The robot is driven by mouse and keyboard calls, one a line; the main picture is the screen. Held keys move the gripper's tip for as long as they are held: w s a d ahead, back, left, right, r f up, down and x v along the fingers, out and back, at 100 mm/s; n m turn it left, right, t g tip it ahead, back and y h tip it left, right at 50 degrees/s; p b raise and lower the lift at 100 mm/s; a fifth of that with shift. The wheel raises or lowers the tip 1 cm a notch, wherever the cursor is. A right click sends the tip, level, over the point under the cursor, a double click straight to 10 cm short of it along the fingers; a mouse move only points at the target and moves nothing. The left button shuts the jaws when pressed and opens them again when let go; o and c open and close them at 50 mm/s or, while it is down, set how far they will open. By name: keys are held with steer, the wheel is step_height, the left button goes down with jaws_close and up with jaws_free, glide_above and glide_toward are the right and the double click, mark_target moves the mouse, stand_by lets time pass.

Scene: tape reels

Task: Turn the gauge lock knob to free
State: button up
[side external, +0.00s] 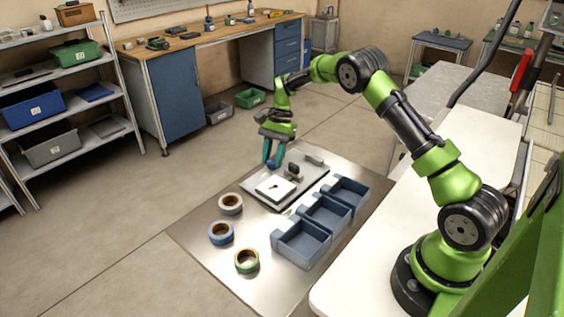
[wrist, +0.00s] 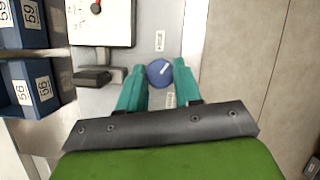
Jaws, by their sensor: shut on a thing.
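The gauge lock knob (wrist: 159,73) is a round blue knob with a white pointer line, aimed up and to the right in the wrist view. My gripper (wrist: 159,70) has its teal fingers on either side of the knob and is shut on it. In the side external view my gripper (side external: 273,164) reaches down at the far corner of the grey gauge base (side external: 251,195); its fingers hide the knob there. Small white labels lie above and below the knob in the wrist view; their print is too small to read.
A white gauge face (side external: 265,190) with a red needle and a dark block (wrist: 92,76) stand beside the knob. Blue bins (side external: 304,258) line the right.

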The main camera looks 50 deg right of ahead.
steer(key=n+g, duration=0.1)
steer(key=n, duration=0.2)
steer(key=n+g+h, duration=0.1)
steer(key=n, duration=0.2)
steer(key=shift+w+a, duration=0.1)
steer(key=shift+w, duration=0.05)
steer(key=shift+r+n, duration=0.1)
steer(key=shift+n, duration=0.2)
steer(key=o, duration=1)
steer(key=shift+o, duration=0.2)
steer(key=v, duration=0.7)
steer(key=shift+w+r, duration=0.15)
